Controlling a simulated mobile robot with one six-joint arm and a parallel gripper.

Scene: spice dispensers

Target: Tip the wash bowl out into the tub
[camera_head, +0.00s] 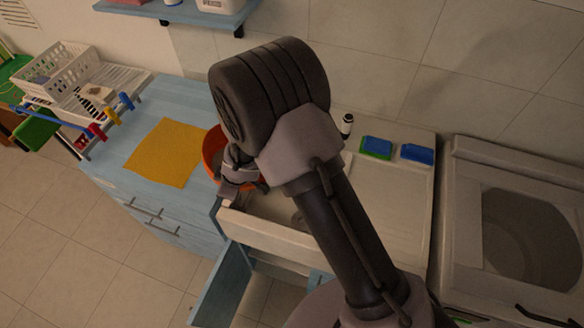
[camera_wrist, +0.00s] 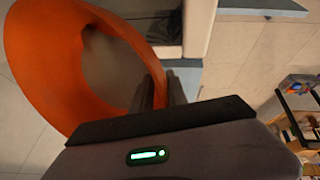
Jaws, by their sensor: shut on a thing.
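The orange wash bowl (camera_head: 209,150) is partly hidden behind my gripper (camera_head: 238,175) in the head view, at the left end of the white tub (camera_head: 265,234). In the wrist view the bowl (camera_wrist: 45,60) fills the upper left, with a dull grey-brown area inside its rim. I cannot tell whether that area is water or the bowl's bottom. My gripper (camera_wrist: 168,92) is shut on the bowl's rim. The bowl's exact tilt is unclear. My arm hides much of the tub's inside.
A yellow cloth (camera_head: 166,152) lies on the blue counter (camera_head: 180,98) left of the bowl. A dish rack (camera_head: 70,80) stands beyond it. Two sponges (camera_head: 376,147) (camera_head: 417,154) and a small bottle (camera_head: 346,125) are behind the tub. A washing machine (camera_head: 465,170) stands right. A cabinet door (camera_head: 222,285) hangs open below.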

